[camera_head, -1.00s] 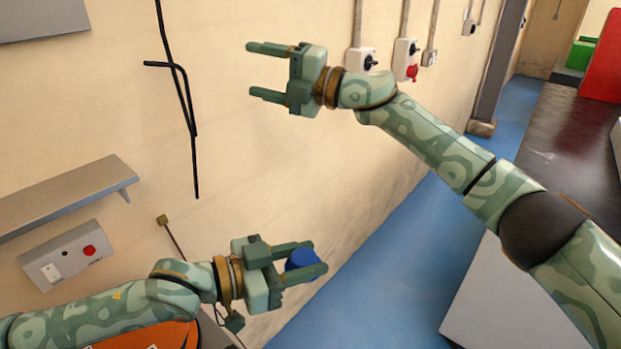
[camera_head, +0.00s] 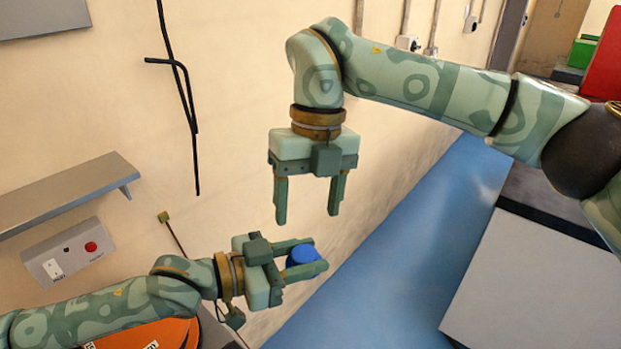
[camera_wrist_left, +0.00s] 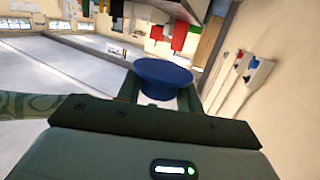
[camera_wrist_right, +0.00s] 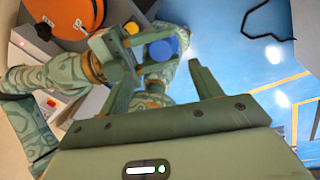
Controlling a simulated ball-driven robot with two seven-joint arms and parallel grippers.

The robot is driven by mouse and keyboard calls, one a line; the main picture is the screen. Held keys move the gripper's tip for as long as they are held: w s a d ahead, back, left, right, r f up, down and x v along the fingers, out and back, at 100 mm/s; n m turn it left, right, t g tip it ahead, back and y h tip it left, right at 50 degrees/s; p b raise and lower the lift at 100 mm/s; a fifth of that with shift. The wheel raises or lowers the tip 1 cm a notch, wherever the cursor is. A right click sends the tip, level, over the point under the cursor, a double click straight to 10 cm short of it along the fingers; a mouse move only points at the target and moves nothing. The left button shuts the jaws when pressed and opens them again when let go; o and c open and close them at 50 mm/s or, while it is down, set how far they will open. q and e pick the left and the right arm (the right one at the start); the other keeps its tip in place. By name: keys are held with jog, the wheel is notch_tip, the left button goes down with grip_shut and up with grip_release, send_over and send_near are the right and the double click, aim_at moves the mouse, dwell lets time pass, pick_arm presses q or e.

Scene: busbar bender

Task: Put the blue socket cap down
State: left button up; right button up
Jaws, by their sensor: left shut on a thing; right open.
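The blue socket cap (camera_head: 302,255) is held between the fingers of my left gripper (camera_head: 306,257), which is shut on it in the air near the wall. In the left wrist view the cap (camera_wrist_left: 163,78) sits between the fingertips. My right gripper (camera_head: 308,202) is open and empty, fingers pointing down, above the left gripper and the cap and apart from them. In the right wrist view the cap (camera_wrist_right: 163,48) shows beyond the open fingers, in the left gripper (camera_wrist_right: 150,50).
A grey shelf (camera_head: 70,195) and a control box with a red button (camera_head: 68,252) are on the wall at left. A black cable (camera_head: 187,100) hangs on the wall. A grey flat-topped block (camera_head: 535,290) stands at lower right. Blue floor (camera_head: 400,230) lies open between.

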aim_at(304, 253)
jog(key=f, duration=0.5)
jog(key=s+f, duration=0.1)
jog(key=f, duration=0.2)
jog(key=shift+a+f, duration=0.15)
jog(key=shift+a, duration=0.2)
jog(key=shift+s, duration=0.1)
jog(key=shift+a, duration=0.1)
jog(key=c, duration=0.8)
pick_arm(q)
jog(key=o, duration=0.9)
pick_arm(e)
jog(key=shift+c, duration=0.2)
pick_arm(q)
jog(key=shift+o, duration=0.8)
jog(key=shift+a, duration=0.1)
